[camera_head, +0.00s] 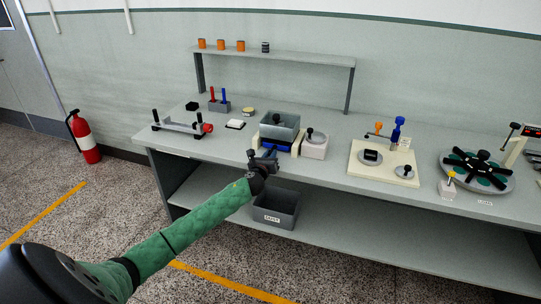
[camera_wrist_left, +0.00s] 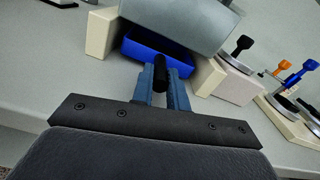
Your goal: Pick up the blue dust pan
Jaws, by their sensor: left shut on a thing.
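The blue dust pan (camera_head: 277,147) sits low between two cream blocks, under a grey bin (camera_head: 279,126) on the bench. In the left wrist view the blue pan (camera_wrist_left: 135,47) shows below the bin's edge, its rear part hidden by the bin. A short black handle (camera_wrist_left: 160,66) sticks out from its front. My left gripper (camera_head: 264,158) is at the bench's front edge, in front of the pan. In the left wrist view its fingers (camera_wrist_left: 160,88) are shut on the black handle. My right gripper is not in view.
A pale block with a black knob (camera_head: 314,148) stands just right of the bin. A cream board (camera_head: 384,163) with tools lies farther right. A grey bin (camera_head: 276,208) is on the lower shelf. A raised shelf (camera_head: 275,58) stands behind.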

